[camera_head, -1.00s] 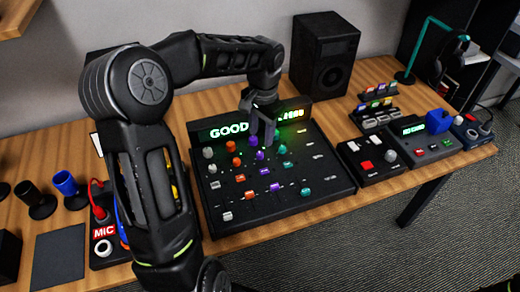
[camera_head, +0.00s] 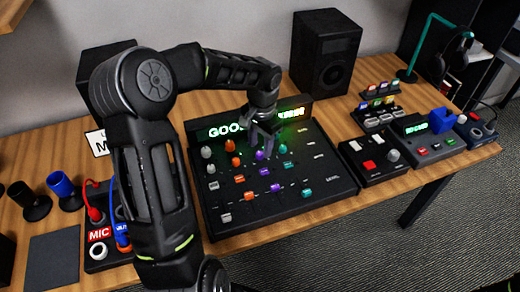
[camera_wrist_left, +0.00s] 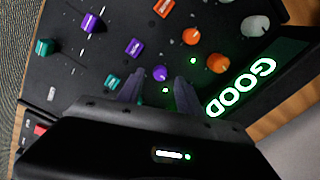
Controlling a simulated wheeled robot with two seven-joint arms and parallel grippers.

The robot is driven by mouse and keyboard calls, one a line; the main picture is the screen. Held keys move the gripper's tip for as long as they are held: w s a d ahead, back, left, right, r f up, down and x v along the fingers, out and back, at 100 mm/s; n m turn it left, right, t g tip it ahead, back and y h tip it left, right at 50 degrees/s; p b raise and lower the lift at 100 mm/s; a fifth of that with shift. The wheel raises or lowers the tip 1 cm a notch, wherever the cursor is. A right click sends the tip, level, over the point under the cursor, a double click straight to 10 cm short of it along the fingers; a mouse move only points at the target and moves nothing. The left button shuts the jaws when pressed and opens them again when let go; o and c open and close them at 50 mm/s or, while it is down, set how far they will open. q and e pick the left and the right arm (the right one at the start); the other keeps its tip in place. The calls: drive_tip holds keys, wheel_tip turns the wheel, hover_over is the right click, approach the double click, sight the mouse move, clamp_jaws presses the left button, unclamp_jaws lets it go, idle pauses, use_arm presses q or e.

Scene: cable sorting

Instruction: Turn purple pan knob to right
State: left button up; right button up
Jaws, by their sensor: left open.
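A black mixer board (camera_head: 232,232) carries rows of white, orange, purple and teal knobs. My left gripper (camera_head: 266,143) is over the upper middle of the board, pointing down. Its jaws are open and empty. In the left wrist view a round purple knob (camera_wrist_left: 160,73) shows between the tips of my left gripper (camera_wrist_left: 158,86); I cannot tell whether they touch it. A second purple knob (camera_wrist_left: 135,47) sits just beyond it, and a purple slider cap (camera_wrist_left: 90,22) lies further off. The knob labels are too small to read. My right gripper is not in view.
Orange knobs (camera_wrist_left: 218,63) and a teal knob (camera_wrist_left: 112,82) stand close beside the purple ones. The lit "GOOD" display (camera_head: 222,131) rises behind the board. A speaker (camera_head: 325,50) stands behind, a button box (camera_head: 372,160) to the right and a MIC panel (camera_head: 98,252) to the left.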

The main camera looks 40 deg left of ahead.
sight(260, 156)
use_arm(q)
drive_tip(key=shift+a+f, duration=0.1)
drive_tip(key=shift+f, duration=1.3)
clamp_jaws()
